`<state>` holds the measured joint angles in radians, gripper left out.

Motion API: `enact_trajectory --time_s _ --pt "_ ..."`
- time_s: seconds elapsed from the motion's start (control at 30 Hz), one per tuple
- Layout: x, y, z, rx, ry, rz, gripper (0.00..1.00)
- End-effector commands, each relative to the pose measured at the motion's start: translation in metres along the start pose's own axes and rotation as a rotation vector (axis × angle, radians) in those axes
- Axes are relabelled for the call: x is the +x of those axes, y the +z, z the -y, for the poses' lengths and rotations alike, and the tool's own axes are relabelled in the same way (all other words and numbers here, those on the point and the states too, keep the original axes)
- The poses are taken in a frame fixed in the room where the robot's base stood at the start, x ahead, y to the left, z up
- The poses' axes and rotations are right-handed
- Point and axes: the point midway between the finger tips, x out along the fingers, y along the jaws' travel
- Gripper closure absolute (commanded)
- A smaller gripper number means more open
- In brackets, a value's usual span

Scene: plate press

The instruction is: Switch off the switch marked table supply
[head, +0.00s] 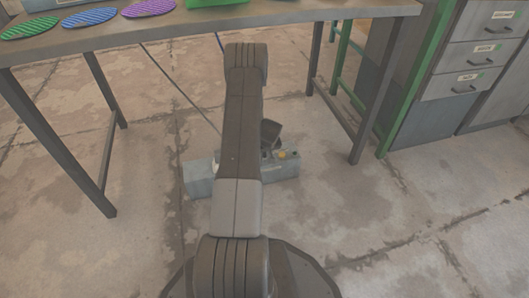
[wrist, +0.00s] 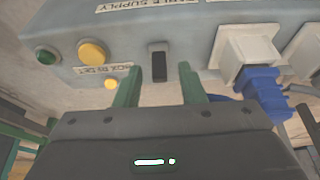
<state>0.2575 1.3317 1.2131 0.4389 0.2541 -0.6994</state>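A grey supply box (wrist: 195,30) fills the upper wrist view. A label reading "...LE SUPPLY" (wrist: 135,5), cut off at the top edge, sits above a dark rocker switch (wrist: 158,65) in a grey frame. My gripper (wrist: 160,82) has two green fingers, spread apart and empty. The switch appears between the fingertips; I cannot tell whether they touch the box. In the head view the box (head: 198,180) lies on the floor beneath the table, partly hidden by my arm. My gripper is not clearly visible there.
A yellow button (wrist: 92,52), a green button (wrist: 47,56) and a smaller yellow button (wrist: 110,84) are left of the switch. A blue plug (wrist: 263,88) sits in a white socket (wrist: 248,45) at right. The table (head: 300,10) stands overhead, with drawers (head: 470,55) to its right.

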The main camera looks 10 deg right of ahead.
Motion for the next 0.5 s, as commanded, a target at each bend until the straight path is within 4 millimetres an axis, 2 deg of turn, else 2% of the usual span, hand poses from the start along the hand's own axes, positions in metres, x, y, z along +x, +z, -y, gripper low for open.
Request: enact_trajectory --time_s 0.3,0.5 --pt "-0.074 -0.003 0.000 0.001 0.001 -0.002 0.64" --pt "-0.111 -0.002 0.000 0.001 0.000 -0.002 0.64"
